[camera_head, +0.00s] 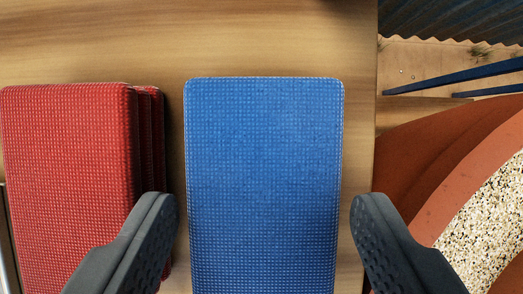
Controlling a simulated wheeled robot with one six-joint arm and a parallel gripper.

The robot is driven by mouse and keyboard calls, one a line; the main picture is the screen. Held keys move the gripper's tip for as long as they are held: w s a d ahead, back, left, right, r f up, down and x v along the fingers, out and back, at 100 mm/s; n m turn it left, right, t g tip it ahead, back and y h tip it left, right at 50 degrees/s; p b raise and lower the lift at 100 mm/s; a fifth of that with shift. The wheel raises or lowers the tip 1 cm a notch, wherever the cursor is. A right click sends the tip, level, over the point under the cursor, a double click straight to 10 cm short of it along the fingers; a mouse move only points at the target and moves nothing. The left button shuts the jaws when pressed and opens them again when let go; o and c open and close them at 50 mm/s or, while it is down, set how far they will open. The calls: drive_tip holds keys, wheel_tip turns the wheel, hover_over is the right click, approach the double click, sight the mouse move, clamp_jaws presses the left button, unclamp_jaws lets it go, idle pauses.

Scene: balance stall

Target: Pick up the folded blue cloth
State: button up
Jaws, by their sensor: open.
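The folded blue cloth (264,170) lies on the wooden table in the middle of the head camera view. It is a long rounded rectangle with pale stitched dots, and its near end runs out of the bottom of the picture. My gripper (265,212) is open, with one dark finger on each side of the cloth. Both fingers appear apart from it, with a narrow strip of wood showing on each side. Their height above the table is hard to tell.
A stack of folded red cloths (70,180) lies close on the left, and my left finger overlaps its edge in view. The wooden table (200,40) is clear beyond the blue cloth and ends at the right. Past that edge are an orange-brown container (420,150) and speckled grain-like material (485,225).

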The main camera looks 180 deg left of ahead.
sight(263, 196)
drive_tip(key=shift+x, duration=1.3)
drive_tip(key=shift+f, duration=0.15)
drive_tip(key=shift+c, duration=0.4)
drive_tip(key=c, duration=0.6)
